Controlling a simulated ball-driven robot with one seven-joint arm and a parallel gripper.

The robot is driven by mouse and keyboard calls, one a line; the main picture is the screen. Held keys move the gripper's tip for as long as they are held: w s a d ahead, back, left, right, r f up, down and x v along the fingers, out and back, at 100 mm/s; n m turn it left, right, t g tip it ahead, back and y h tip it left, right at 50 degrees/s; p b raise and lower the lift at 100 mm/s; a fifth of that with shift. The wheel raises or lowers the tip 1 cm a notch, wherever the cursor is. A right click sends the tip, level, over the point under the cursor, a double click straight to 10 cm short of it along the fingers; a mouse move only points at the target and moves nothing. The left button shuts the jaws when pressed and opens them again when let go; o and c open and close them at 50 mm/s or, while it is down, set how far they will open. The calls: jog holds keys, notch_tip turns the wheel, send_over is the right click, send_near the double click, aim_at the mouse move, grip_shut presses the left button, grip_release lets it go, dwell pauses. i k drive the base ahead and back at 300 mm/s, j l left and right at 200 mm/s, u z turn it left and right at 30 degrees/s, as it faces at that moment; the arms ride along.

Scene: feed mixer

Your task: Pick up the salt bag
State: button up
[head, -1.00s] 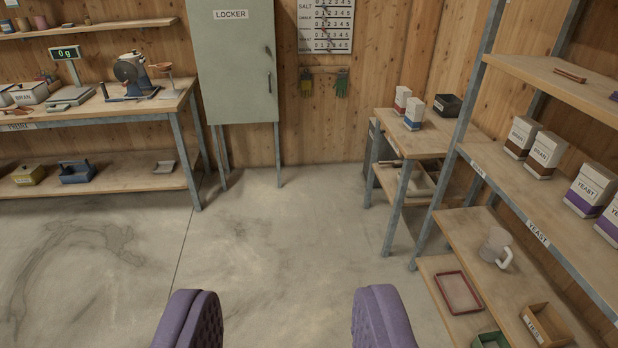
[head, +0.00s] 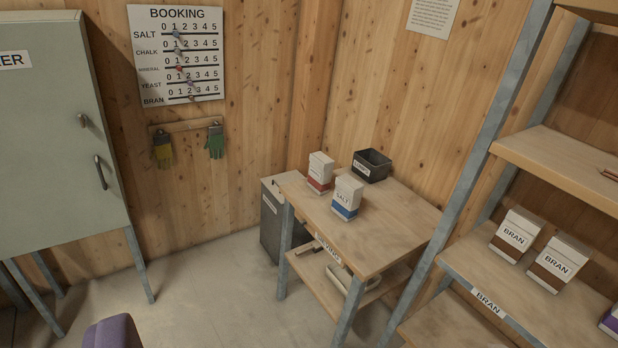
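The salt bag (head: 347,197) is a white box-like bag with a blue band at its base and the word SALT on its front. It stands upright on the small wooden table right of the picture's middle. A similar white bag with a red band (head: 319,172) stands close behind it to the left. Of my gripper, one purple padded finger (head: 113,333) shows at the bottom left edge. The other finger is out of the picture. Nothing shows against the visible finger, and it is well short of the table.
A black bin (head: 372,165) sits at the back of the table (head: 385,232). A grey cabinet (head: 272,222) stands left of it. Shelving with bran bags (head: 514,236) rises on the right. The locker (head: 55,140) is at left. Floor before the table is clear.

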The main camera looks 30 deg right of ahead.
aim_at(349, 192)
jog(key=i+z, duration=0.15)
jog(key=i, duration=0.75)
jog(key=i+j+z, duration=0.1)
jog(key=i, duration=0.8)
jog(key=i+z, duration=0.4)
jog(key=i+j+z, duration=0.2)
jog(key=i+z, duration=0.15)
jog(key=i, duration=0.2)
